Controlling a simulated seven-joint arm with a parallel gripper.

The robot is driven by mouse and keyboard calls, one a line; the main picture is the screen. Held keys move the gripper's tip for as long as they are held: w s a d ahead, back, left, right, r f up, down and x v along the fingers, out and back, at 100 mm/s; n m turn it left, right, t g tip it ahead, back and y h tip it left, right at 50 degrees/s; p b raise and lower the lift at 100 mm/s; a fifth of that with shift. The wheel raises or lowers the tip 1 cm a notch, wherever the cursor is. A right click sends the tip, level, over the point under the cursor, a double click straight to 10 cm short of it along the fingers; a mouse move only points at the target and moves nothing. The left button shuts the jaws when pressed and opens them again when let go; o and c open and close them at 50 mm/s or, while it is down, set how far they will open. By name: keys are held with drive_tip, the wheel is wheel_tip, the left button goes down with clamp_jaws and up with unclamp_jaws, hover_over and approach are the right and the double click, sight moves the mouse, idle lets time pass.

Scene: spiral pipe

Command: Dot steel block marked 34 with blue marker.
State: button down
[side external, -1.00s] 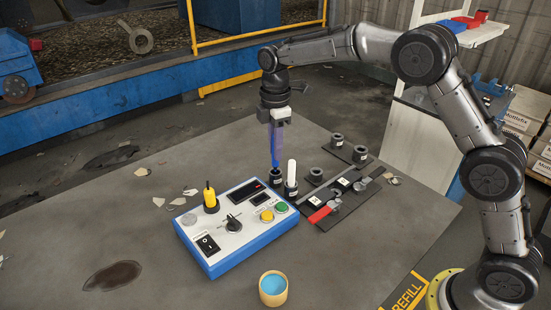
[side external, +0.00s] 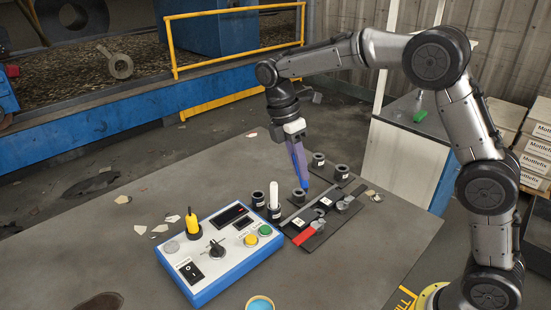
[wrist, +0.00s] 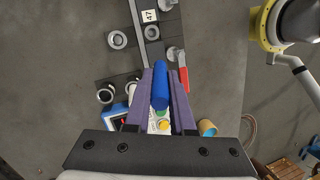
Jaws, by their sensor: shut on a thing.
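My gripper (side external: 298,163) is shut on the blue marker (wrist: 160,88), which points down between the purple fingers. In the side view the marker's lower end is in the air close to a grey ring-shaped cup (side external: 299,196); whether they touch I cannot tell. White number labels (side external: 299,223) and (side external: 327,201) lie on a dark strip right of the tip, beside the clamps. Neither number is legible in the side view. In the wrist view one label reads 47 (wrist: 150,16). I see no label that I can read as 34.
A red-handled clamp (side external: 308,235) and a grey clamp (side external: 346,205) stand by the strip. A white marker (side external: 272,190) stands in a black holder; the holder beside it (side external: 258,200) is empty. A control box (side external: 220,250) sits in front. The table's left is mostly clear.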

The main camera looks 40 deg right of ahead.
drive_tip(key=shift+s+r+g, duration=0.1)
drive_tip(key=shift+s+g, duration=0.1)
drive_tip(key=shift+g, duration=0.1)
drive_tip(key=shift+f, duration=2.95)
drive_tip(key=shift+f, duration=0.65)
drive_tip(key=shift+r, duration=0.1)
drive_tip(key=shift+r, duration=3.5)
